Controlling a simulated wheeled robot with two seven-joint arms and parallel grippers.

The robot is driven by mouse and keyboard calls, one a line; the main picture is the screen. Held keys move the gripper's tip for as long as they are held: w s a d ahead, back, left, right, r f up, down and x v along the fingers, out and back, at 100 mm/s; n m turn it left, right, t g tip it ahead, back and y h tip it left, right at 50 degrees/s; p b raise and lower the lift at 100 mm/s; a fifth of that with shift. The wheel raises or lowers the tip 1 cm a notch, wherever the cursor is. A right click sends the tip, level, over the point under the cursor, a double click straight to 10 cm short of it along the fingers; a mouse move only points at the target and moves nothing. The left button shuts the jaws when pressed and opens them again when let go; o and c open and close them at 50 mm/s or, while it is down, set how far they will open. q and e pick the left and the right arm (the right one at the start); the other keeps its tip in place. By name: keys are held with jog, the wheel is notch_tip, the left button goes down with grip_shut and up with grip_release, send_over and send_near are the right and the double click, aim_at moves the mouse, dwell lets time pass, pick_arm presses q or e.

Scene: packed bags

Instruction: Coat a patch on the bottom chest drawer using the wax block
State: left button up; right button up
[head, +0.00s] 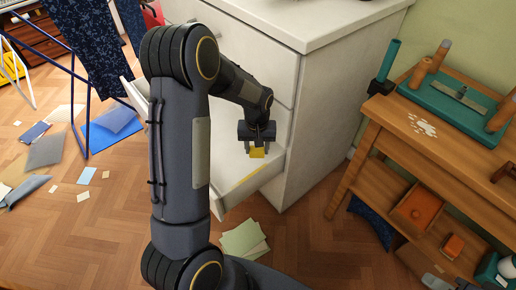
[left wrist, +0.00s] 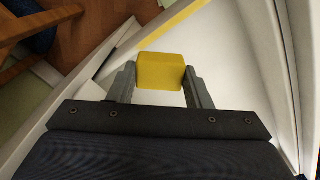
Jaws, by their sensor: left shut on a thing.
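The white chest (head: 325,110) stands at the centre, and its bottom drawer (head: 228,203) is pulled out. A yellow strip (head: 245,182) runs along the top edge of the drawer's near side; it also shows in the left wrist view (left wrist: 172,21). My left gripper (head: 257,146) is shut on the yellow wax block (head: 257,153) over the open drawer. In the left wrist view the wax block (left wrist: 161,71) sits between both fingers, apart from the yellow strip in the picture. Whether the block touches the drawer I cannot tell. My right gripper is not in view.
A wooden workbench (head: 420,125) with a teal tray (head: 455,100) stands at right. Papers (head: 245,239) lie on the floor below the drawer. A blue-framed rack (head: 72,80) with dark cloth is at left. Bare parquet lies between the drawer and the bench.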

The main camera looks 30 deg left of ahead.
pick_arm(q)
jog(key=shift+r+p, duration=0.55)
jog(key=shift+r, duration=0.5)
